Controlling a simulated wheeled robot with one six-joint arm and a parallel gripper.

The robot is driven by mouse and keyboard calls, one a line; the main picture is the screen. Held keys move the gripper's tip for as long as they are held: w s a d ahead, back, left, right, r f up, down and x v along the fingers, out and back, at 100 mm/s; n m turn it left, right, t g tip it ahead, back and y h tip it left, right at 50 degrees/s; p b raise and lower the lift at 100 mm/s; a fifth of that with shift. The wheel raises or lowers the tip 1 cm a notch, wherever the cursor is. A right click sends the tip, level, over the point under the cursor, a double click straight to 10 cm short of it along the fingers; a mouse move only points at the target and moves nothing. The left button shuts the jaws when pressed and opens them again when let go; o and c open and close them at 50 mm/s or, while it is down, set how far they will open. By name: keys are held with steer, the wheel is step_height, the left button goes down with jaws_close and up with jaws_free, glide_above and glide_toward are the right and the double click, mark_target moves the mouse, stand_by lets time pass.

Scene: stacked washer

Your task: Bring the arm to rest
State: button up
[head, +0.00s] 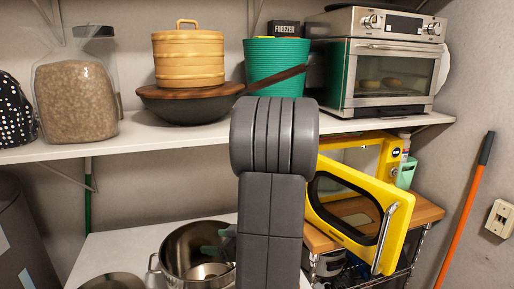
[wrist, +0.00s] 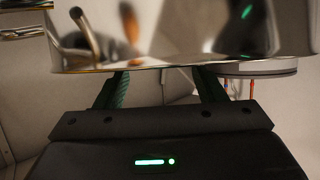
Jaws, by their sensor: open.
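My arm (head: 270,190) stands upright in the middle of the head view, and its dark grey links cover part of the scene. My gripper (wrist: 160,84) shows in the wrist view with its two dark green fingers spread apart, and I see nothing held between them. A shiny steel surface with a handle fills the top of the wrist view and meets the fingertips in the picture; I cannot tell if they touch. In the head view, greenish parts that look like my fingers show at the steel pot (head: 172,262), left of my arm.
A white shelf (head: 130,146) carries a grain container (head: 75,100), a bamboo steamer (head: 188,58), a green bin (head: 272,62) and a toaster oven (head: 385,65). Below right, a yellow appliance has its door (head: 325,208) open. An orange pole (head: 465,215) leans at the right wall.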

steer(key=shift+x, duration=0.9)
